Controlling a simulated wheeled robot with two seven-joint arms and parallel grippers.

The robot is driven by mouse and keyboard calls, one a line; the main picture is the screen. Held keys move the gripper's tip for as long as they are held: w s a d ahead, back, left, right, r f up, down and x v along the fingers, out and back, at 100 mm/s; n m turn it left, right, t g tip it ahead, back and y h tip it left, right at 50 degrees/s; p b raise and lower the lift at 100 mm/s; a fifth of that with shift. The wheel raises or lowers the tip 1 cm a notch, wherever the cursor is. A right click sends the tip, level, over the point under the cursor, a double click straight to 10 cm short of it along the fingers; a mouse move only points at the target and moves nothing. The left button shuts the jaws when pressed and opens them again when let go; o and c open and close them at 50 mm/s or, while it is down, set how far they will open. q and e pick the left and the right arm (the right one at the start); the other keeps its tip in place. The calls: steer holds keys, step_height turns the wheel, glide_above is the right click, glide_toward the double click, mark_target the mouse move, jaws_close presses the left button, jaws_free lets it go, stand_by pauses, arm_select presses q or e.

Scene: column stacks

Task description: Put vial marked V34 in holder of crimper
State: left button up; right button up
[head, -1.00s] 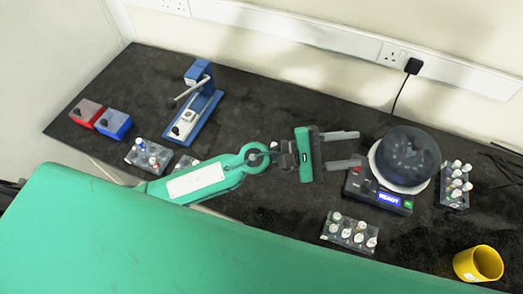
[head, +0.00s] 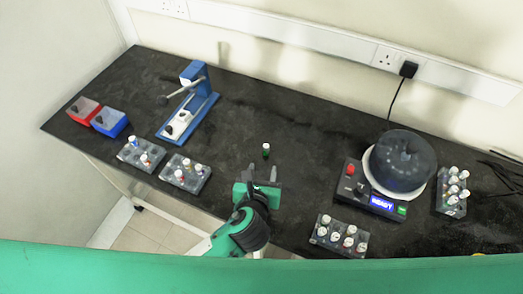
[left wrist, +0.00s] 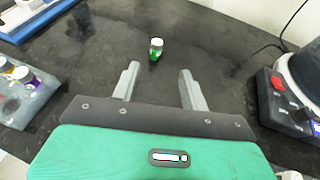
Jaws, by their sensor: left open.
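A small vial with a white cap and green body (head: 266,150) stands alone on the black bench; it also shows in the left wrist view (left wrist: 156,49). Its marking is too small to read. My left gripper (head: 262,172) is open and empty, just short of this vial. In the left wrist view the vial stands beyond the two fingertips (left wrist: 160,78), roughly between their lines and not touched. The blue crimper (head: 197,97) stands at the back left with a pale holder area (head: 181,122) on its base. My right gripper is not in view.
Two vial racks (head: 141,154) (head: 186,174) stand left of my gripper. A centrifuge with a dark lid (head: 403,160) reads READY at right, with racks (head: 339,237) (head: 450,191) around it. Red (head: 84,109) and blue (head: 110,121) boxes sit far left. Bench behind the vial is clear.

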mark_target(266, 149)
arm_select(q)
steer(key=x, duration=0.8)
steer(key=shift+r, duration=0.1)
steer(key=shift+a+p+x, duration=0.15)
steer(key=shift+p+x, duration=0.1)
steer(key=shift+x, duration=1.05)
steer(key=shift+a+p+x, duration=0.2)
steer(key=shift+x, duration=1.15)
steer(key=shift+c, duration=0.5)
jaws_close()
